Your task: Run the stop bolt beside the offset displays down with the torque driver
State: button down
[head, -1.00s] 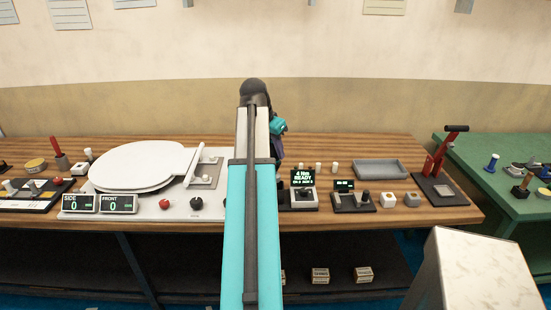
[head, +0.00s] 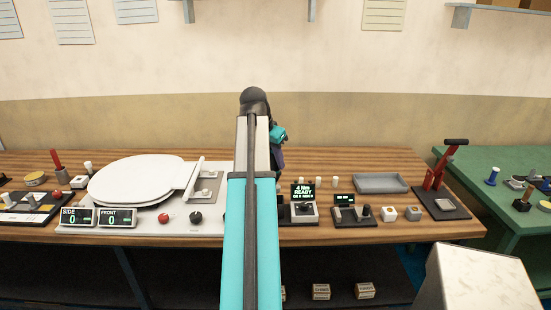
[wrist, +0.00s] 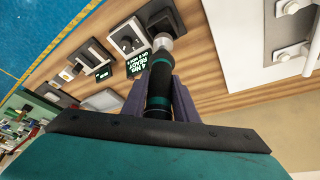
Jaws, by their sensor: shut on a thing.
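The torque driver (wrist: 158,82), dark with a teal band and a silver collar, is between the purple fingers of my gripper (wrist: 157,100), which is shut on it. Its far end lies over or near a dark square holder (wrist: 160,14); I cannot tell whether they touch. In the head view my gripper (head: 279,150) is mostly hidden behind my arm. The offset displays, SIDE (head: 77,217) and FRONT (head: 117,217), both read 0 at the front of the white fixture (head: 145,230). I cannot make out the stop bolt for certain.
The torque station display (head: 304,191) reads 4 Nm READY. A red button (head: 163,217) and a black knob (head: 195,217) sit on the fixture beside the white toilet seat (head: 135,180). A grey tray (head: 381,183) and a red lever press (head: 438,180) stand right.

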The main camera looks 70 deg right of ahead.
jog(key=shift+w+a, duration=0.15)
jog(key=shift+w, duration=0.25)
jog(key=w+a+f+n+t, duration=0.2)
jog(key=w+a+n, duration=0.3)
jog(key=w+a, duration=0.9)
jog(key=w+a+f+n+t, duration=0.2)
jog(key=w+a+n, duration=0.4)
jog(key=w+a, duration=0.85)
jog(key=w+a+f+n+y, duration=0.1)
jog(key=w+a+n, duration=0.2)
jog(key=a, duration=0.9)
jog(key=w+a+n+t+y, duration=0.1)
jog(key=w+a+n, duration=0.3)
jog(key=a, duration=0.8)
jog(key=w+a+f+n+y, duration=0.1)
jog(key=w+a+n+y, duration=0.1)
jog(key=a, duration=1.1)
jog(key=shift+w+f+n+t, duration=0.4)
jog(key=shift+w+n, duration=0.3)
jog(key=shift+w, duration=0.25)
jog(key=shift+w+r, duration=0.1)
